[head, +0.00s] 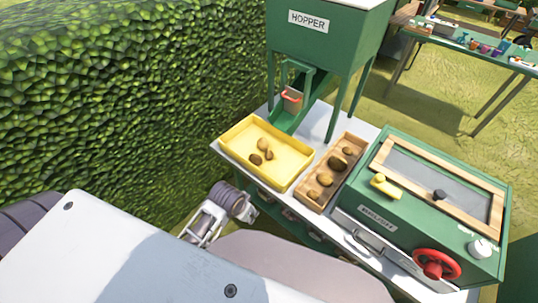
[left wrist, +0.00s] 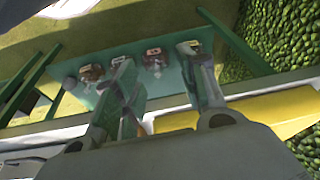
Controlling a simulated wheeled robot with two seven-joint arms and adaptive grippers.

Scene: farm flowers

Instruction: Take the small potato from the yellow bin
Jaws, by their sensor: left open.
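The yellow bin (head: 231,143) stands on the white table left of the wooden crate. Part of the yellow bin (left wrist: 275,110) shows at the right there. My right gripper is not seen.
A wooden crate (head: 316,200) with several potatoes stands right of the bin. A green box (head: 377,215) with a red handwheel (head: 436,264) is further right. The green hopper (head: 328,50) rises behind. A hedge (head: 110,90) is on the left.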

